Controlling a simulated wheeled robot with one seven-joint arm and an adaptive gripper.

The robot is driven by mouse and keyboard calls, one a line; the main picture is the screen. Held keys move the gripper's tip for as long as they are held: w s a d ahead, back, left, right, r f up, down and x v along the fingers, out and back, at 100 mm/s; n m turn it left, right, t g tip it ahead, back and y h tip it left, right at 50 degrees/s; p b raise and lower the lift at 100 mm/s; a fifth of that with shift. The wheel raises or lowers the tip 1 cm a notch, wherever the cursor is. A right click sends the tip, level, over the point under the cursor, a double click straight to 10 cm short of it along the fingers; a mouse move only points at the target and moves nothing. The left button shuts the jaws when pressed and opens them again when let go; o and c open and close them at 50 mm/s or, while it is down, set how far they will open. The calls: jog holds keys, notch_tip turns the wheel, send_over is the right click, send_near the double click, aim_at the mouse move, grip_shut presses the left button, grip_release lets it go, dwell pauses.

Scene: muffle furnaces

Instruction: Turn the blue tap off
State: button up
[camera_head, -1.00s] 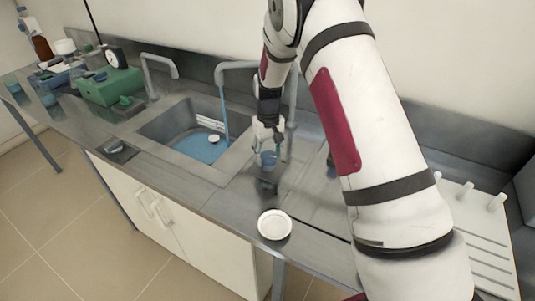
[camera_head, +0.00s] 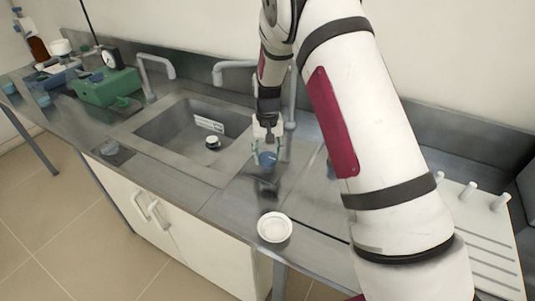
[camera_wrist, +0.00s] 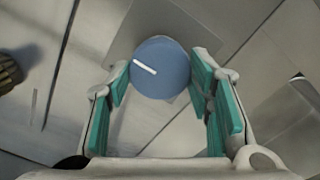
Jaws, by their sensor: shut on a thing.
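The blue tap knob (camera_wrist: 160,68) is a round blue disc with a white line, which slants down to the right in the wrist view. In the head view the knob (camera_head: 267,159) is on the counter to the right of the sink. My gripper (camera_wrist: 161,78) is shut on the knob, with a green-padded finger on each side; it also shows in the head view (camera_head: 267,146). The spout (camera_head: 234,67) reaches over the sink, and no water stream shows below it.
A white dish (camera_head: 274,227) lies on the counter in front of the knob. A second spout (camera_head: 157,68) and a green device (camera_head: 107,88) stand at the left. A white rack with pegs (camera_head: 480,235) is at the right.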

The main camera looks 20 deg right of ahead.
aim_at(268, 156)
jog(key=o, duration=1.1)
jog(key=shift+o, duration=0.2)
notch_tip(268, 156, up, 12)
